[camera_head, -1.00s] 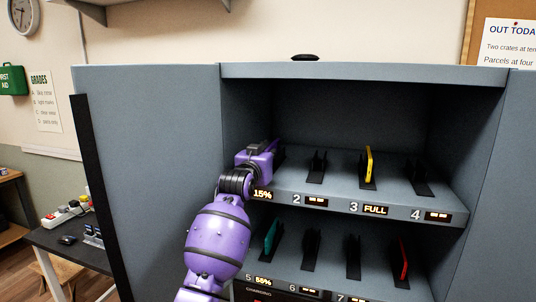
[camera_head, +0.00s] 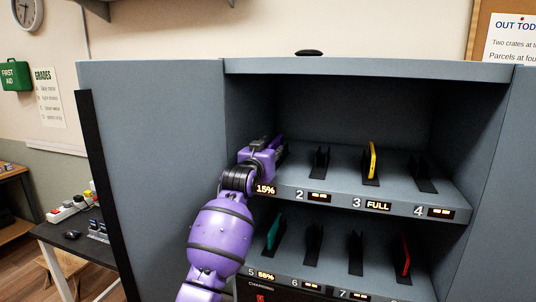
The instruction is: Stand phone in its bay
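The charging cabinet (camera_head: 150,150) has an upper and a lower shelf of numbered bays. My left gripper (camera_head: 279,150) is inside at the upper left, over the first bay, whose display (camera_head: 265,189) reads 15%. Its purple body hides the fingertips, that bay's holder and whatever stands there. A yellow phone (camera_head: 372,160) stands upright in bay 3, marked FULL. A teal phone (camera_head: 273,232) stands in bay 5, marked 55%. A red phone (camera_head: 404,255) stands at the right of the lower shelf. My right gripper is out of view.
Black holders in bay 2 (camera_head: 320,162) and bay 4 (camera_head: 421,174) look empty, as do two on the lower shelf. A side table (camera_head: 75,250) with small items stands at the left.

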